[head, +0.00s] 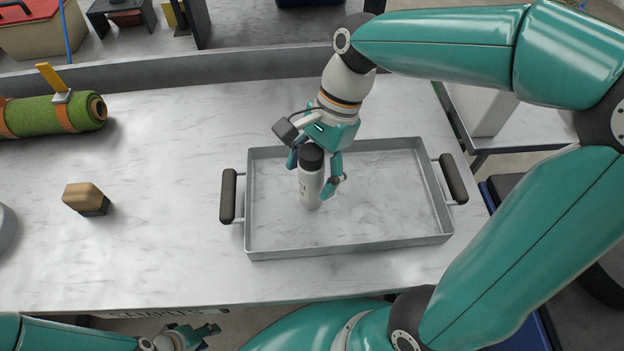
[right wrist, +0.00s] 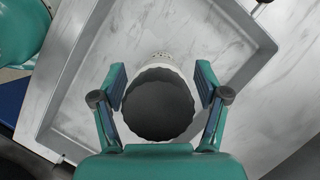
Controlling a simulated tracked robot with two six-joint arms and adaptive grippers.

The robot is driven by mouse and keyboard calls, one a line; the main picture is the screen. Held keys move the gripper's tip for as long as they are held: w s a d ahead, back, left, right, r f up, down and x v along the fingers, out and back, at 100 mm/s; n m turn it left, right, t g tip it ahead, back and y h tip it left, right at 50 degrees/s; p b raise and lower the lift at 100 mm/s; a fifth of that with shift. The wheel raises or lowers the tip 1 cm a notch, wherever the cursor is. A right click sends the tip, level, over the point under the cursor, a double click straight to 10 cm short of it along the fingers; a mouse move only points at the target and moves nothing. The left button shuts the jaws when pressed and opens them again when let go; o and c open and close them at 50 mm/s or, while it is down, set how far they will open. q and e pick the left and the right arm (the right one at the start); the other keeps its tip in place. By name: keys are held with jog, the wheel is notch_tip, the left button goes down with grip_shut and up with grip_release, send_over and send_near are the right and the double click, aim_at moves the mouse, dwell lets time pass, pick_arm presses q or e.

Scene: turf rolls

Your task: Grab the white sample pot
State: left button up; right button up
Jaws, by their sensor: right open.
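The white sample pot (head: 311,188) stands upright in the grey metal tray (head: 349,246), left of the tray's middle. It has a black lid, which fills the middle of the right wrist view (right wrist: 158,105). My right gripper (head: 318,178) is open, pointing down with one finger on each side of the pot. In the right wrist view its fingers (right wrist: 161,92) flank the lid, with a gap visible on both sides. My left gripper (head: 208,330) is at the bottom of the head view, below the table's front edge. Its fingers are too small to judge.
The tray has black handles (head: 229,196) on its left and right. A wooden-backed brush or block (head: 87,198) lies on the table to the left. A green turf roll (head: 40,117) with orange straps lies at the back left. The tray's right half is empty.

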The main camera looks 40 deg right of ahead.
jog(key=shift+f, duration=0.15)
jog(key=c, duration=1.3)
jog(key=shift+r, duration=0.2)
